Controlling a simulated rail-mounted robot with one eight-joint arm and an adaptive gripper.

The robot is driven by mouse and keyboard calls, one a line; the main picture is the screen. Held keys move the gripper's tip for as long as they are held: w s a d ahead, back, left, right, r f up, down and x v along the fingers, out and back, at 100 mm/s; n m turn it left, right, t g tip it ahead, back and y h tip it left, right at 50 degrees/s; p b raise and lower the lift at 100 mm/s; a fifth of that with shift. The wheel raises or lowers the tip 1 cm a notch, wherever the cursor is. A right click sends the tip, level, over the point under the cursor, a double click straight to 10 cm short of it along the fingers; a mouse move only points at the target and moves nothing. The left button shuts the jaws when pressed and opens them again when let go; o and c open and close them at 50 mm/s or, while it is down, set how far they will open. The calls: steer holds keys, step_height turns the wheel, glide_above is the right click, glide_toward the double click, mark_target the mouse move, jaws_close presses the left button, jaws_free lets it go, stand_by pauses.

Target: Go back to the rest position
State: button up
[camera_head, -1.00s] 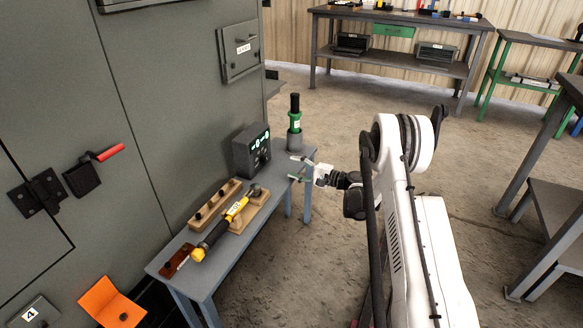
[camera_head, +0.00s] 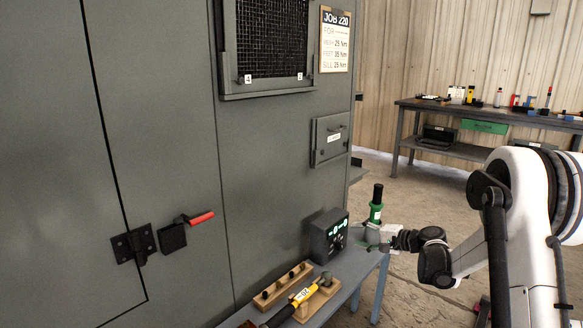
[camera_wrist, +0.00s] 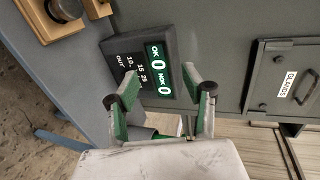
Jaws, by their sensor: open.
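My gripper (camera_head: 375,240) is open and empty, beside the far end of the narrow grey bench (camera_head: 345,290). In the wrist view its two fingers with green pads (camera_wrist: 160,96) stand apart, with the dark display box (camera_wrist: 150,65) beyond them. In the head view this box (camera_head: 328,236) stands on the bench to the left of my gripper. A green tool with a black top (camera_head: 376,207) stands upright behind my gripper, its lower part hidden.
A yellow-and-black tool (camera_head: 300,297) and wooden blocks (camera_head: 283,287) lie on the bench. A tall grey enclosure (camera_head: 170,100) with a red-handled latch (camera_head: 200,218) borders the bench on the left. A workbench (camera_head: 490,112) stands at the back right, with open floor before it.

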steer(key=s+a+r+n+g+h, duration=0.1)
steer(key=s+a+r+n+h, duration=0.15)
steer(key=s+r, duration=0.65)
steer(key=s+a+r+n+g+h, duration=0.1)
steer(key=s+a+r+n+h, duration=0.25)
steer(key=s, duration=0.95)
steer(key=s+d+n+h, duration=0.3)
steer(key=s+h, duration=0.2)
steer(key=s, duration=2.1)
step_height(320, 180, up, 18)
steer(key=p, duration=1.8)
steer(key=shift+w, duration=0.4)
